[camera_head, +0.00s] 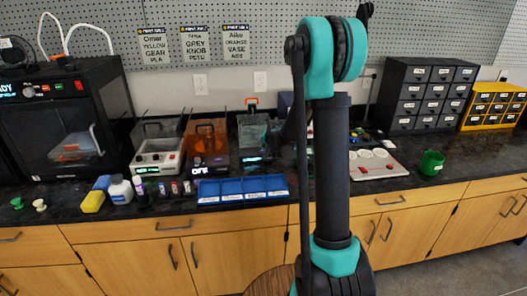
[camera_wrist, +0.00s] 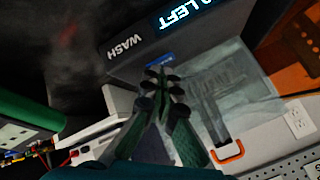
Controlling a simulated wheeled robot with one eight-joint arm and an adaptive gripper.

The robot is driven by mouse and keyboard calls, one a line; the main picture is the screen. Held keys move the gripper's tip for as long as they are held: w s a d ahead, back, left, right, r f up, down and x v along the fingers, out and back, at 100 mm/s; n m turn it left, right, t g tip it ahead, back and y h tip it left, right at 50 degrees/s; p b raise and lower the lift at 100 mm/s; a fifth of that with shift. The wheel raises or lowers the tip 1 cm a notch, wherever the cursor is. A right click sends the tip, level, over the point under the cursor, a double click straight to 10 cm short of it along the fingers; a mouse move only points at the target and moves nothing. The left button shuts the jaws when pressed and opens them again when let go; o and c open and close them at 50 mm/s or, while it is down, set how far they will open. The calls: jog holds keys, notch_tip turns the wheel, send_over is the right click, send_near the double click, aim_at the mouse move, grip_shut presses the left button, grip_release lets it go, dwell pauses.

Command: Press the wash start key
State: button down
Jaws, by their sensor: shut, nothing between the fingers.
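The wash station (camera_head: 254,138) stands on the counter, a grey box with a clear tank and an orange handle, just left of my arm in the head view. In the wrist view its front (camera_wrist: 190,45) shows a "WASH" label (camera_wrist: 124,48) and a lit display (camera_wrist: 185,12) ending in "LEFT". A small blue key (camera_wrist: 159,60) shows on that front, partly hidden behind my fingertips. My gripper (camera_wrist: 163,78) is shut and empty, with its tips close to the blue key. I cannot tell whether they touch it. My gripper is hidden in the head view.
An orange-tanked machine (camera_head: 206,145) and a grey-tanked one (camera_head: 158,148) stand to the left. A blue divided tray (camera_head: 242,199) lies in front of them. A green-cased device (camera_wrist: 28,115) is near my gripper's left in the wrist view. A green mug (camera_head: 431,163) stands right.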

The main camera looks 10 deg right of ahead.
dwell(0.3)
jog(key=shift+r, duration=0.45)
jog(key=shift+r, duration=3)
jog(key=s+d+f+n+g, duration=0.1)
jog(key=s+f+n, duration=0.1)
jog(key=s, duration=1.1)
jog(key=s+d+f+n+g, duration=0.1)
jog(key=s+f+n+g, duration=0.1)
jog(key=s, duration=1.2)
jog(key=s+d+f+n+g+h, duration=0.1)
jog(key=s+f, duration=0.5)
jog(key=s, duration=0.7)
jog(key=n+g, duration=0.1)
jog(key=n, duration=0.1)
jog(key=shift+s+n, duration=0.2)
jog(key=shift+n, duration=0.2)
